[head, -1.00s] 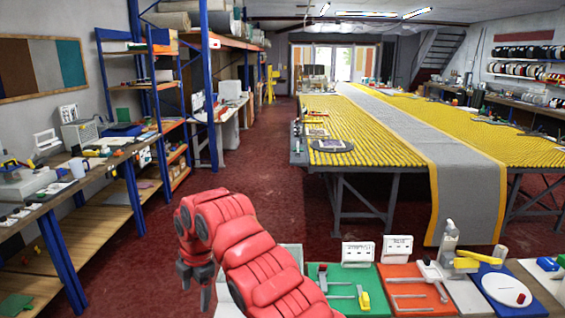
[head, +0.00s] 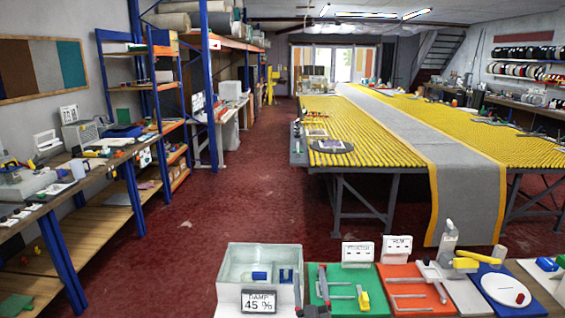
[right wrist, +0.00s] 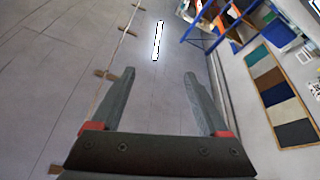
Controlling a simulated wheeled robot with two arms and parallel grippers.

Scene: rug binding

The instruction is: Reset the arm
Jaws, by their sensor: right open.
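My right gripper (right wrist: 160,74) shows in the right wrist view. Its two dark fingers are spread wide apart with nothing between them, and red parts show at their bases. Behind the fingers are the pale ceiling and the upper wall, so this gripper is tilted up and clear of the tables. My left gripper is not seen.
At the front are a clear bin (head: 233,267) with a "DAMP 45 %" sign, a green tray (head: 345,303) and a red tray (head: 411,277). A long table with yellow rollers (head: 375,150) carries a grey runner. Shelves line the left; the red floor (head: 235,205) between is open.

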